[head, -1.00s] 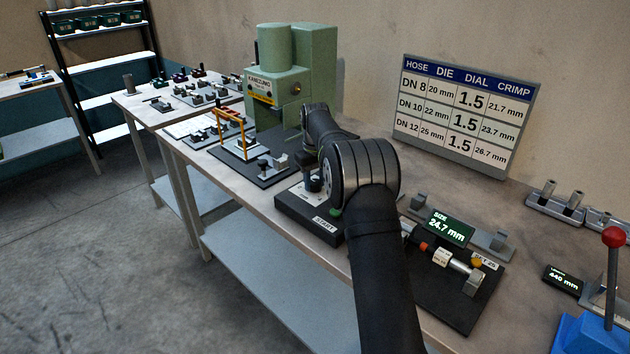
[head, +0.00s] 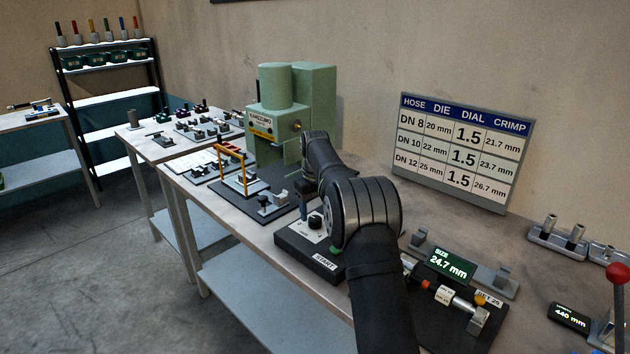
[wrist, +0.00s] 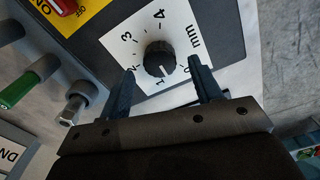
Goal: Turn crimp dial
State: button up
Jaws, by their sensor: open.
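The crimp dial is a black round knob (wrist: 160,58) on a white plate (wrist: 183,30) marked 0 to 4 mm, seen in the wrist view. My gripper (wrist: 162,72) is open, one finger on each side of the knob's lower edge as pictured. The fingers look apart from the knob; I cannot tell if either touches. The pointer's exact setting is hard to read; the 1 is right below the knob. In the head view a small black knob (head: 315,220) shows on the control box (head: 290,245), beside my arm, which hides part of it.
The wrist view shows a red switch on a yellow label (wrist: 78,14) and a green cylinder (wrist: 20,86). A green press (head: 275,90) stands behind the box. A wall chart (head: 455,150) lists dial 1.5 for every hose. A size display (head: 450,264) reads 24.7 mm.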

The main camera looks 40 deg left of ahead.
aim_at(315, 218)
notch_tip(315, 218, up, 15)
jog(key=shift+f, duration=0.2)
dwell(0.7)
notch_tip(315, 218, down, 18)
jog(key=shift+r, duration=0.25)
dwell(0.5)
jog(key=shift+r, duration=0.15)
